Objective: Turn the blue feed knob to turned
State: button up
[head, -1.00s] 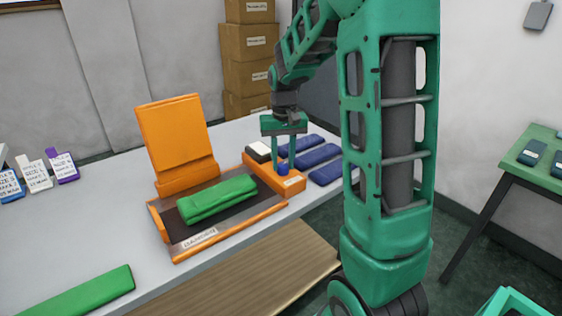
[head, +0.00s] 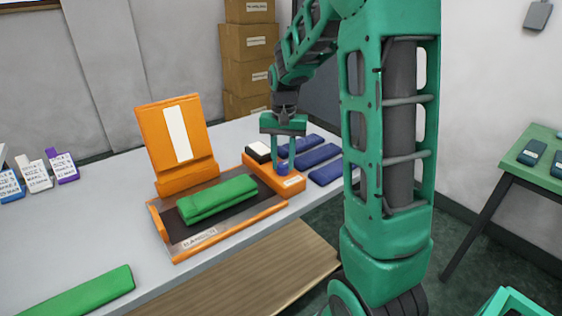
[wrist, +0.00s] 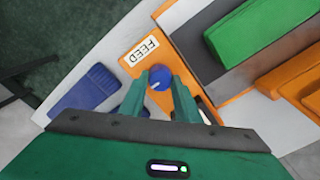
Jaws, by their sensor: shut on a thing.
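The blue feed knob (wrist: 159,78) sits on an orange block next to a white label reading FEED (wrist: 144,50). A small light mark shows on the knob's top in the wrist view. My gripper (wrist: 159,84) points down with its two green fingers shut on the knob, one on each side. In the head view my gripper (head: 283,160) is over the orange block (head: 291,184), and the knob (head: 283,169) shows between and below the fingers.
The orange machine (head: 190,252) with an upright panel (head: 155,140) holds a folded green cloth (head: 217,199). A white strip (head: 178,134) shows on the panel. Several folded blue pieces (head: 318,155) lie right of the knob. Another green piece (head: 85,294) lies at the front left.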

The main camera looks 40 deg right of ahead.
aim_at(282, 164)
jog(key=shift+w+r, duration=0.1)
jog(key=shift+w, duration=0.05)
jog(key=o, duration=1)
jog(key=shift+o, duration=0.2)
notch_tip(282, 164, up, 11)
jog(key=shift+f, duration=0.2)
